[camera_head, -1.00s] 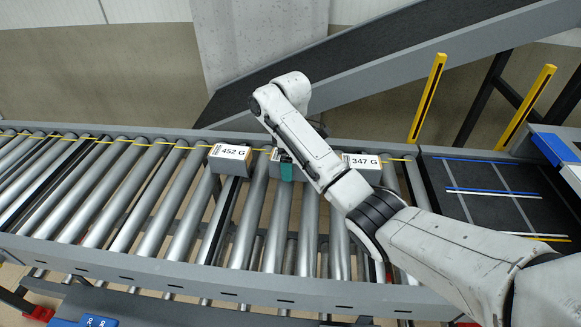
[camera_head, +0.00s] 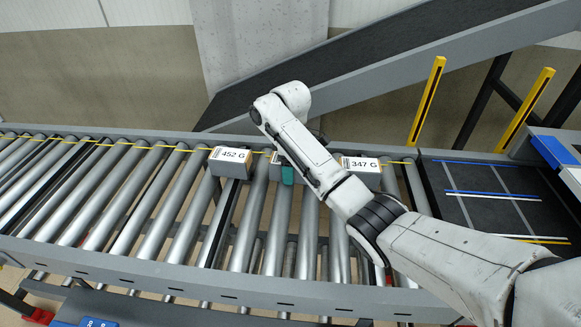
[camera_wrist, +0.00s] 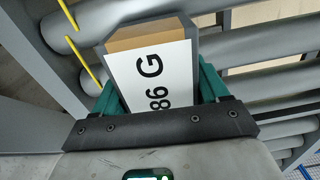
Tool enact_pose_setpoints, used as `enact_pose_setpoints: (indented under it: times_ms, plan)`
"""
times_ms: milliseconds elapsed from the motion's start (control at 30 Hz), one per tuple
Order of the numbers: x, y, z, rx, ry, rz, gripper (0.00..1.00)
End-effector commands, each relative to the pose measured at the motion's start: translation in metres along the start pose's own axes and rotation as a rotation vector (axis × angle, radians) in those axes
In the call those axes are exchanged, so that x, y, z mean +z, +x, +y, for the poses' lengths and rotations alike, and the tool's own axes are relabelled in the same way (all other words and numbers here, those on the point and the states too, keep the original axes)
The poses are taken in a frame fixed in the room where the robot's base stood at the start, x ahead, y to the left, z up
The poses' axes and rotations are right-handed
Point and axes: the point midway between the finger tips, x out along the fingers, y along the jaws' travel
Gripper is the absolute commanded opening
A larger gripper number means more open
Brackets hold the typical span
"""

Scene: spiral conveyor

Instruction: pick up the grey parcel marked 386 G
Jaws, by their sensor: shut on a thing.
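The grey parcel (camera_wrist: 120,69) fills the middle of the wrist view. Its white label shows "86 G"; the rest of the number is hidden by my gripper. A tan strip lies along its far edge. My gripper (camera_wrist: 160,92) is shut on this parcel, with one green finger at each side. In the head view my gripper (camera_head: 287,174) shows as a small green patch over the rollers, and my arm covers most of the parcel (camera_head: 275,160). I cannot tell whether the parcel is clear of the rollers.
Parcel 452 G (camera_head: 230,162) sits just left of my gripper on the roller conveyor (camera_head: 140,210). Parcel 347 G (camera_head: 361,167) sits just right, behind my arm. Yellow posts (camera_head: 428,100) and a dark belt (camera_head: 480,190) are further right. Rollers at left are empty.

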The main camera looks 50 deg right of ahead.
Motion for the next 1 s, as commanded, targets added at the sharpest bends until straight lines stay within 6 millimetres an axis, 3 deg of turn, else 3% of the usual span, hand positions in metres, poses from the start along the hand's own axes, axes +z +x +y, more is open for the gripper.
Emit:
enact_pose_setpoints:
  times_ms: [167, 567, 767, 1000]
  plan:
    - [0.0, -0.001, 0.001, 0.002, 0.0, 0.001, 0.27]
    - [-0.001, -0.009, 0.001, 0.004, 0.0, 0.002, 0.27]
    - [-0.002, -0.031, 0.001, 0.005, -0.001, 0.003, 0.27]
    - [0.006, -0.059, -0.015, 0.001, 0.0, 0.001, 0.27]
